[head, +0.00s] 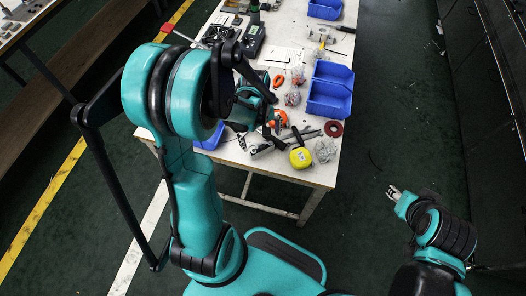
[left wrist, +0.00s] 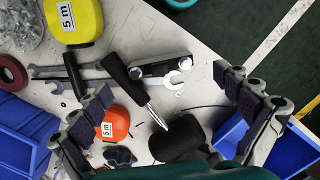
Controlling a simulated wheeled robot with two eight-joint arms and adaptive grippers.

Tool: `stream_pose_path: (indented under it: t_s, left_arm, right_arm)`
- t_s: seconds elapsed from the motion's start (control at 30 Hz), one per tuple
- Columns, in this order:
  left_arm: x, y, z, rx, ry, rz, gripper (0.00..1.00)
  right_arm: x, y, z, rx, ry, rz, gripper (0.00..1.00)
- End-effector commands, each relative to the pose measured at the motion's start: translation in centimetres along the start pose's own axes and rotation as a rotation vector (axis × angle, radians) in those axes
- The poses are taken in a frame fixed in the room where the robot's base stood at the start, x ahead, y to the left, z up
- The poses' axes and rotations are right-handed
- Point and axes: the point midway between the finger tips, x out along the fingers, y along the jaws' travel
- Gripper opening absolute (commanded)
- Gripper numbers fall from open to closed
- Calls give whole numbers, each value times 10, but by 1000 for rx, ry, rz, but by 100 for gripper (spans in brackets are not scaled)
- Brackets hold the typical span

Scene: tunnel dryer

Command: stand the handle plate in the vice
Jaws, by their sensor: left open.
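I cannot identify the vice with certainty. My right gripper (head: 393,193) is off the table over the floor.
A black mallet (left wrist: 180,140), wrenches (left wrist: 52,71), an orange tape measure (left wrist: 117,121) and a yellow one (left wrist: 75,20) crowd around the plate. Blue bins (head: 329,91) line the table's right edge.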

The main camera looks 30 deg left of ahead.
Motion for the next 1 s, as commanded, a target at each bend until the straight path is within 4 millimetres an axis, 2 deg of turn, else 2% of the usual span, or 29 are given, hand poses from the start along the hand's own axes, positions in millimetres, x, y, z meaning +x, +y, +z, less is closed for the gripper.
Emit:
stream_pose_path:
  t_s: [0.1,0.2,0.47,0.6,0.7,0.73,0.77,1.0]
  left_arm:
    - [24,0,0,1,0,0,100]
    - [37,0,0,1,1,0,100]
    - [40,0,0,1,1,0,100]
    - [40,0,0,1,1,0,66]
    - [40,0,0,1,1,0,44]
    - [40,0,0,1,1,0,44]
    - [40,0,0,1,1,0,38]
    - [38,0,0,1,1,0,38]
  right_arm:
    - [12,0,9,0,0,0,40]
    - [17,0,12,0,0,0,40]
    - [17,0,12,0,0,0,40]
    - [17,0,12,0,0,0,40]
    - [17,0,12,0,0,0,40]
    - [17,0,12,0,0,0,40]
    - [17,0,12,0,0,0,40]
    - [16,0,12,0,0,0,40]
